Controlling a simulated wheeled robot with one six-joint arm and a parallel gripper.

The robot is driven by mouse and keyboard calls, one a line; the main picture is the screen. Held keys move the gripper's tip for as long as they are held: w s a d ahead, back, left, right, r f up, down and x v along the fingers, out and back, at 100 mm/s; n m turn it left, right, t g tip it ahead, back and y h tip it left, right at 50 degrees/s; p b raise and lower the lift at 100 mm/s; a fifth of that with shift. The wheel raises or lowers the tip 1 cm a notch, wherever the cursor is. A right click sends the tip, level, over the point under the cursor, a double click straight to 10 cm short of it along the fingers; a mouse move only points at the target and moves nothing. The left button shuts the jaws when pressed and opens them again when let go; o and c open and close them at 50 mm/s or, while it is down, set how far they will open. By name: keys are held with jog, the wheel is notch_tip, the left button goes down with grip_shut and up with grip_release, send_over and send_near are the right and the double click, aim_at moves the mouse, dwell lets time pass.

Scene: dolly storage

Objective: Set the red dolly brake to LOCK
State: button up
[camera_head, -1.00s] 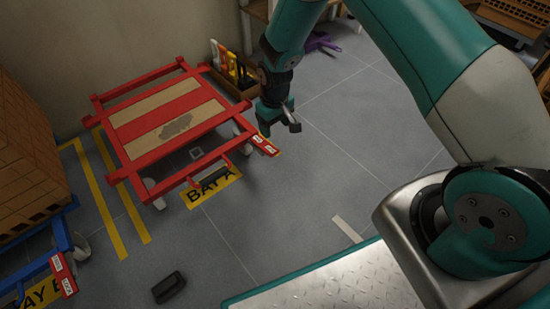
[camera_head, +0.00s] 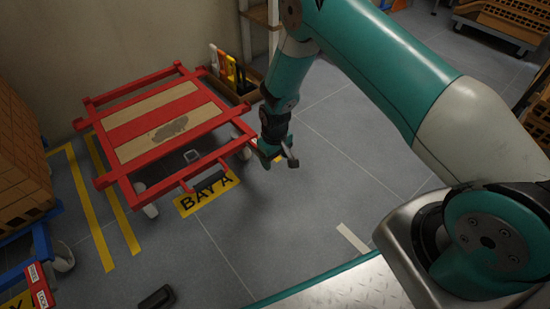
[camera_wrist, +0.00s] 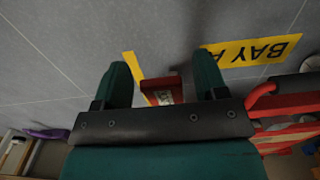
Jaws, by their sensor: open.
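The red dolly (camera_head: 150,118) stands against the wall, with red rails and bare wooden slats. Its red brake piece with a white label (camera_wrist: 164,92) shows between my fingers in the wrist view. The label is too small and partly covered to read. My gripper (camera_head: 279,156) is open over the dolly's front right corner and hides most of the brake in the head view. In the wrist view my gripper (camera_wrist: 164,75) has one finger on each side of the brake. Whether the fingers touch it I cannot tell.
A blue dolly (camera_head: 40,243) with brown crates and a red FREE/LOCK piece (camera_head: 38,287) stands at left. A yellow BAY A floor sign (camera_head: 207,193) lies before the red dolly. A dark object (camera_head: 157,298) lies on the floor. The middle floor is clear.

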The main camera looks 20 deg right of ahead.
jog(key=shift+c, duration=0.2)
jog(key=c, duration=0.9)
jog(key=shift+s+d+f+t+p, duration=0.15)
jog(key=shift+f+t+p, duration=0.15)
jog(key=shift+t+p, duration=0.4)
jog(key=shift+f+t+y+p, duration=0.45)
jog(key=shift+f+t+y, duration=0.35)
jog(key=shift+t, duration=0.7)
jog(key=shift+f, duration=0.1)
jog(key=o, duration=0.9)
jog(key=shift+o, duration=0.2)
